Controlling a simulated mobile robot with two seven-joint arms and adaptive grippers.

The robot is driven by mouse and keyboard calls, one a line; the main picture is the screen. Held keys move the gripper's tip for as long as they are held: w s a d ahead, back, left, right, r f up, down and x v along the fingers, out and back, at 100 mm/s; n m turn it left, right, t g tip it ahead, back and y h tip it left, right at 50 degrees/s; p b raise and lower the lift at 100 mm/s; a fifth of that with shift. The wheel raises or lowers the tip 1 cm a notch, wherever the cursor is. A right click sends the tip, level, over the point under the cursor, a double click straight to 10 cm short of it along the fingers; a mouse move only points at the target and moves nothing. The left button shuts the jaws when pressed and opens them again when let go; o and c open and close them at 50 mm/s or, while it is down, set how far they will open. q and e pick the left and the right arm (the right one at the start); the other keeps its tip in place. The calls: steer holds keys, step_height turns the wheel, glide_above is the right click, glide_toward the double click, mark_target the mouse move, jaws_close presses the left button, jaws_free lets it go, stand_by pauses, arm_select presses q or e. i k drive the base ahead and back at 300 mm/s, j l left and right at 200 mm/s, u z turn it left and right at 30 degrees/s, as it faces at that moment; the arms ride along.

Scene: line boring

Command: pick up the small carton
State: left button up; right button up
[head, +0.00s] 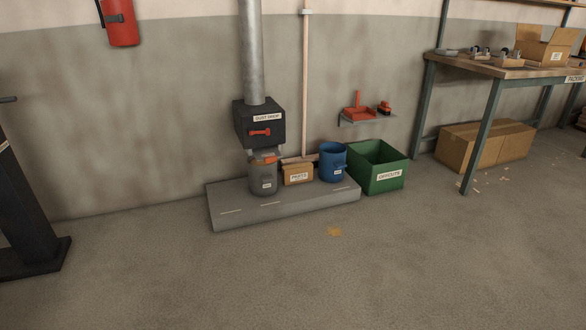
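A small brown carton (298,173) with a white label stands on the low grey plinth (285,203) against the wall, in the middle of the head view. It sits between a grey canister (263,175) on its left and a blue bin (333,163) on its right. Its front face and part of its top show. Neither of my grippers is in view.
A dark dust drum box (259,125) hangs under a grey pipe above the canister. A green offcuts crate (377,168) stands to the right. A packing bench (510,69) with a large carton (485,146) below is further right. The floor in front is mostly clear.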

mark_target(292, 174)
steer(key=i+l+u, duration=0.25)
steer(key=i+l, duration=0.55)
steer(key=i, duration=0.4)
steer(key=i+l+u, duration=0.25)
steer(key=i+l, duration=0.8)
